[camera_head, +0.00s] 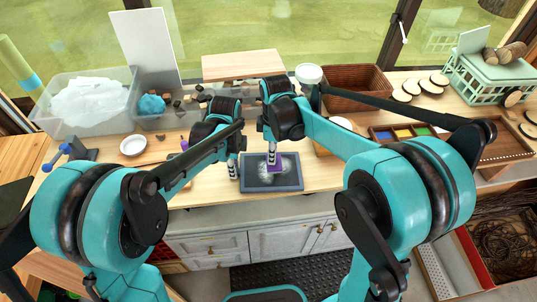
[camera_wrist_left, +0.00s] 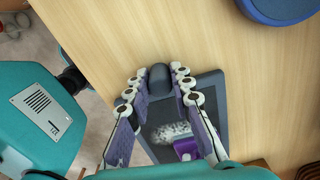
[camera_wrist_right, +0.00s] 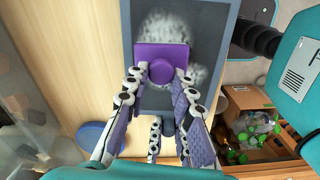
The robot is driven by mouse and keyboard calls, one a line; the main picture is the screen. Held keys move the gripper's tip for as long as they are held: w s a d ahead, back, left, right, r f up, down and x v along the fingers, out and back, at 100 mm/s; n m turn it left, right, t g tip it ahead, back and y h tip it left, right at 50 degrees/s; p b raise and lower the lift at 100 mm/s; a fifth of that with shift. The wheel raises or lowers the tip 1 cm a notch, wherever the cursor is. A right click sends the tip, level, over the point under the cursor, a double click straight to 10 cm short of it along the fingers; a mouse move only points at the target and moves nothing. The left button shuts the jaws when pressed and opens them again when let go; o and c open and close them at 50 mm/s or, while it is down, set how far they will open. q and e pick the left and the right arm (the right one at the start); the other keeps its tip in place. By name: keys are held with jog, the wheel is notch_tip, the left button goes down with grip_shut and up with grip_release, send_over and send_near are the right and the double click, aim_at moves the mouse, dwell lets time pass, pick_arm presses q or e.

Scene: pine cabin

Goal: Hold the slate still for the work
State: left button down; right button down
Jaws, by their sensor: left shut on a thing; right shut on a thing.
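The slate (camera_head: 290,186) lies on the bench front, a dark framed board with pale chalk smears; it also shows in both wrist views (camera_wrist_left: 212,85) (camera_wrist_right: 215,25). My left gripper (camera_head: 233,171) is at the slate's left edge, its fingers shut around a dark rounded knob (camera_wrist_left: 158,76) there. My right gripper (camera_head: 271,157) is shut on the round knob of a square purple eraser (camera_wrist_right: 150,52), over the smeared part of the slate. From the right wrist the eraser looks flat against the slate; any gap under it is hidden.
Clear bins (camera_head: 88,122) and a white dish (camera_head: 133,146) stand left. A wicker basket (camera_head: 355,77), a lidded jar (camera_head: 308,74) and a tray of coloured squares (camera_head: 385,133) lie behind and right. A blue round thing (camera_wrist_left: 283,8) is near the slate. Bare wood lies right of the slate.

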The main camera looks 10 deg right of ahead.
jog(key=shift+w+d, duration=0.2)
jog(key=shift+w, duration=0.2)
jog(key=shift+s+d, duration=0.2)
jog(key=shift+d, duration=3.25)
notch_tip(320, 180, up, 8)
jog(key=shift+r, duration=0.2)
